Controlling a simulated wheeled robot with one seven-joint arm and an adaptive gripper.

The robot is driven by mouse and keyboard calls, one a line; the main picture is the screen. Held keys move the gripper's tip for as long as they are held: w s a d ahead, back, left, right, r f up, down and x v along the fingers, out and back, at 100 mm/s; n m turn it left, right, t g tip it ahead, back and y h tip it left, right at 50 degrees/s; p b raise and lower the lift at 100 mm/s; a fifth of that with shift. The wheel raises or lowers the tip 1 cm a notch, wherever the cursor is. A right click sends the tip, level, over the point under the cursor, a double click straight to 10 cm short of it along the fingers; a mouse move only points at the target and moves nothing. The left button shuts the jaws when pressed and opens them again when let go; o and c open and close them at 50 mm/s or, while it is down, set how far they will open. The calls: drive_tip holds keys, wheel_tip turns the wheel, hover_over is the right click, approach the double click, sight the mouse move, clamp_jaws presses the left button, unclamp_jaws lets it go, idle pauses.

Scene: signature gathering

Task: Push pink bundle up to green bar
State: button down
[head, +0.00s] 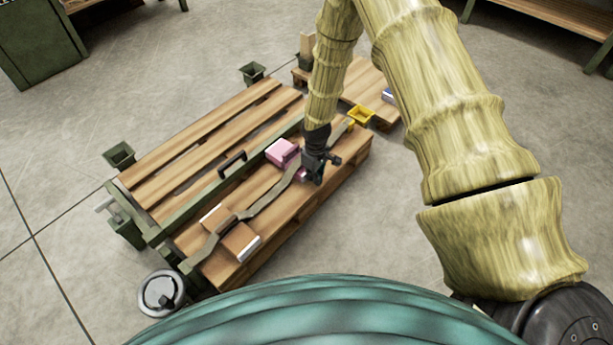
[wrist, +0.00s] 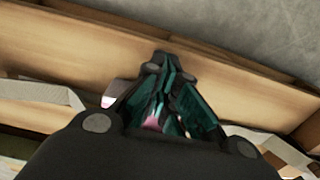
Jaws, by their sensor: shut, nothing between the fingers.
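The pink bundle (head: 283,151) lies on the wooden pallet slats, close to the long green bar (head: 190,208); I cannot tell whether they touch. My gripper (head: 316,178) is shut and empty, pointing down at the slats just right of the pink bundle. A smaller pink patch (head: 300,174) shows beside the fingers; whether it belongs to the bundle is unclear. In the wrist view my gripper (wrist: 163,112) hides most of the middle, and only a little pink (wrist: 152,123) shows by the fingers.
A wavy grey-brown strip (head: 265,201) runs along the slats between the bundle and the front edge. A brown bundle (head: 239,242) lies at the front left. A yellow bin (head: 361,117) and a blue bundle (head: 388,95) are to the right. A black handle (head: 231,163) stands behind the bar.

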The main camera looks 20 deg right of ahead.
idle(0.3)
drive_tip(key=shift+s+d+r+p, duration=0.1)
drive_tip(key=shift+s+d+p, duration=0.15)
drive_tip(key=shift+s+p, duration=0.25)
wheel_tip(320, 180, up, 10)
drive_tip(key=s+d+p, duration=0.1)
drive_tip(key=s+p, duration=0.1)
drive_tip(key=p, duration=0.3)
drive_tip(key=shift+s+d+p, duration=0.25)
drive_tip(key=shift+p, duration=0.1)
